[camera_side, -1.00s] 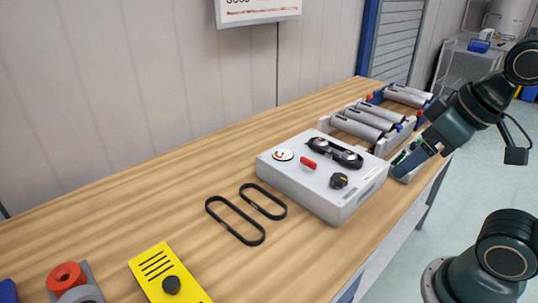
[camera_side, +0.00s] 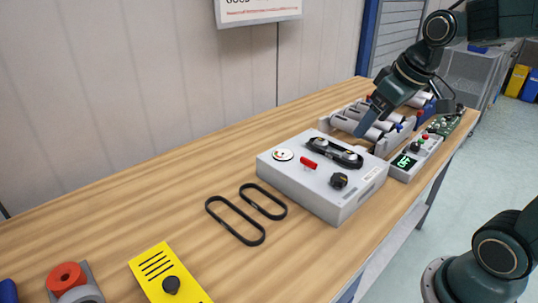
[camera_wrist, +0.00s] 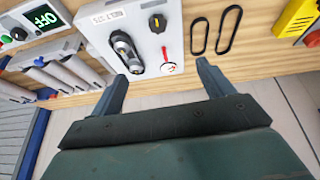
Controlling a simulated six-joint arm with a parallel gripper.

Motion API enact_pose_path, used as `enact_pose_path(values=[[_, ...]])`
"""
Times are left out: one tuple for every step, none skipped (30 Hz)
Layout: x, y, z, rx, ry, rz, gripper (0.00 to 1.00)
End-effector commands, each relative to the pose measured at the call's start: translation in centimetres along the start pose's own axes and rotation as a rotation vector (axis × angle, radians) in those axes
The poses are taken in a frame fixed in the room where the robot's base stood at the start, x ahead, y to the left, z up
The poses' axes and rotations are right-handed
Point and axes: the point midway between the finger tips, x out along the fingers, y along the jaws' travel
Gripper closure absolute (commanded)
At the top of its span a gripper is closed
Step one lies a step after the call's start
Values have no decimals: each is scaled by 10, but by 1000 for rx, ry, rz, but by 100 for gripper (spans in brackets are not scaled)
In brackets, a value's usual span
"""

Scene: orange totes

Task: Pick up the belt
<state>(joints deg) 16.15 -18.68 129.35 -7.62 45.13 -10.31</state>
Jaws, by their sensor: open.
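Two black loop belts lie flat on the wooden table, left of the grey box. The larger belt (camera_side: 226,226) is nearer the front left and the smaller belt (camera_side: 255,205) is beside it. In the wrist view the smaller belt (camera_wrist: 192,36) and larger belt (camera_wrist: 238,28) show beyond the fingertips. A black belt-like assembly with round ends (camera_side: 334,152) sits on top of the grey box (camera_side: 310,186). My gripper (camera_side: 364,128) is above the table behind the box, tilted down. Its fingers (camera_wrist: 166,72) are spread apart with nothing between them.
The box carries a dial (camera_side: 283,155), a red handle (camera_side: 308,164) and a black knob (camera_side: 339,180). Grey rollers (camera_side: 346,124) stand in a rack behind it, beside an OFF display unit (camera_side: 412,160). A yellow plate (camera_side: 165,272) lies front left.

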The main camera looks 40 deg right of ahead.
Motion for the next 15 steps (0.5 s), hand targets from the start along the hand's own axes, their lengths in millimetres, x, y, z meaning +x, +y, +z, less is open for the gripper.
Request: enact_pose_path(values=[[8,10,-8,7,-9,1,20],[11,15,-12,6,-12,0,20],[16,22,-17,7,-16,-2,20],[20,27,-21,8,-18,-2,20],[24,33,-25,7,-20,-3,20],[30,40,-30,9,-22,-4,20],[35,46,-33,9,-25,-6,20],[39,52,-36,10,-27,-7,20],[45,60,-40,12,-29,-8,20],[49,66,-43,13,-30,-9,20],[53,72,-45,12,-31,-12,20],[59,79,-48,15,-33,-14,20],[62,84,-50,15,-34,-15,20],[66,89,-51,16,-35,-16,20],[70,95,-53,16,-35,-18,20]])
